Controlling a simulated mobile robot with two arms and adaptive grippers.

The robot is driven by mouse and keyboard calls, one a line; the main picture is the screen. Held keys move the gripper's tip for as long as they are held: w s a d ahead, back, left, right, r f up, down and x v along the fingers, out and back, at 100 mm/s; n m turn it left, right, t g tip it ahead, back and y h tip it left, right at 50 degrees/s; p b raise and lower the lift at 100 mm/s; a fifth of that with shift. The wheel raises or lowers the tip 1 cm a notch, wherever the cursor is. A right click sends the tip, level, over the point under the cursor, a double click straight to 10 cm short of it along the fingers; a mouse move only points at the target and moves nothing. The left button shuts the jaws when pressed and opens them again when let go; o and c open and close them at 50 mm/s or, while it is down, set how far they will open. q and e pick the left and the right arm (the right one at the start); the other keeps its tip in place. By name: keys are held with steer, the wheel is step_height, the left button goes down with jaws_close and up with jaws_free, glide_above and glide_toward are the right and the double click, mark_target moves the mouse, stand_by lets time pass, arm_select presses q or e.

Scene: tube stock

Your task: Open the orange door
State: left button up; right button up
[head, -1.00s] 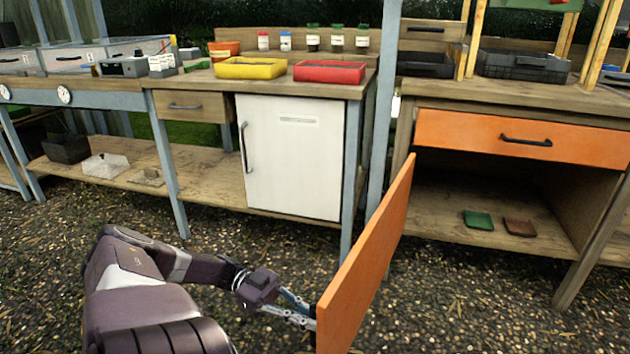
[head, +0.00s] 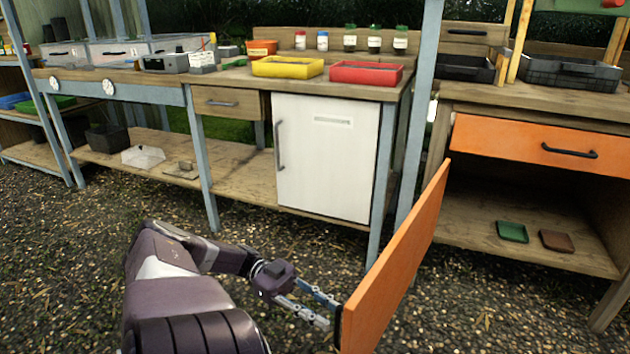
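The orange door (head: 398,268) of the right-hand cabinet stands swung wide open, its panel seen nearly edge-on and reaching toward me. The cabinet's inside is exposed, with a green tray (head: 512,232) and a brown tray (head: 556,241) on its bottom shelf. My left gripper (head: 333,312) is at the near end of the door, on its left side. Its two fingers are apart. A dark piece, seemingly the door handle, shows by the fingertips at the panel's edge; whether they touch it I cannot tell. My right gripper is not in view.
An orange drawer (head: 540,146) above the opening is shut. Left of the door, a white cabinet door (head: 325,157) is closed under a bench holding a yellow tray (head: 287,67) and a red tray (head: 366,74). Gravel ground (head: 300,246) between is clear.

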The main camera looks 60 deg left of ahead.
arm_select(q)
steer(key=shift+v, duration=2)
